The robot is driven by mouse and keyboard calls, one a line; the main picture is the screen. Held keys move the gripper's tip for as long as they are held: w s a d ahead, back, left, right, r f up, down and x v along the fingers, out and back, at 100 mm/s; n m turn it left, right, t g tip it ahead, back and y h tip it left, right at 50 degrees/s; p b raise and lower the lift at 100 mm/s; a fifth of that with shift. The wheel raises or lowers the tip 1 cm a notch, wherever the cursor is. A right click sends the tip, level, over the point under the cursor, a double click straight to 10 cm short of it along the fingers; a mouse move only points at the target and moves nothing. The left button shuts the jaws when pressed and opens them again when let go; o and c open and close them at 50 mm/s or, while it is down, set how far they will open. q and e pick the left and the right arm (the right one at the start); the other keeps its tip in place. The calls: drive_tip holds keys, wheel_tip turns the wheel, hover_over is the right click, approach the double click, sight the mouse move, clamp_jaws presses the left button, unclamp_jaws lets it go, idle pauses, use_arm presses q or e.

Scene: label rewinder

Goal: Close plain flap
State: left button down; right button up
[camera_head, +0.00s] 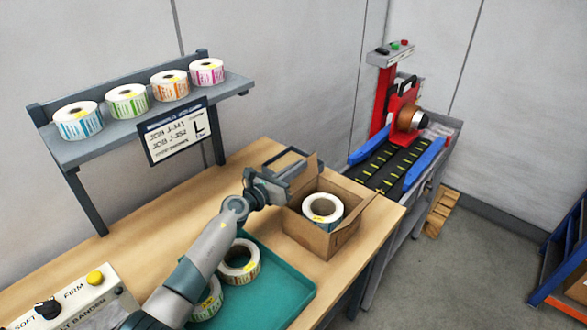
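An open cardboard box (318,241) stands near the right edge of the wooden table, with a white label roll (322,208) inside. One box flap (311,174) stands up at the back, beside my gripper. Another flap (352,188) leans outward on the right. I cannot tell which flap is the plain one. My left gripper (291,180) is over the box's back left edge, close to the back flap. Whether it touches the flap, and how far its fingers are apart, is unclear. The gripper covers part of the box's left rim. My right gripper is out of view.
A green tray (277,292) with label rolls (239,262) lies left of the box, partly under my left arm. A shelf (150,115) with several rolls stands behind. A control box (80,300) is at front left. A red machine with a conveyor (384,165) stands behind right.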

use_arm(q)
drive_tip(key=shift+s+d+m, duration=0.3)
drive_tip(key=shift+s+m, duration=0.05)
drive_tip(key=shift+m, duration=0.35)
drive_tip(key=shift+s+d+m, duration=0.3)
drive_tip(key=shift+m, duration=0.4)
drive_tip(key=c, duration=2)
unclamp_jaws()
drive_tip(key=p+v, duration=0.1)
drive_tip(key=v, duration=1.6)
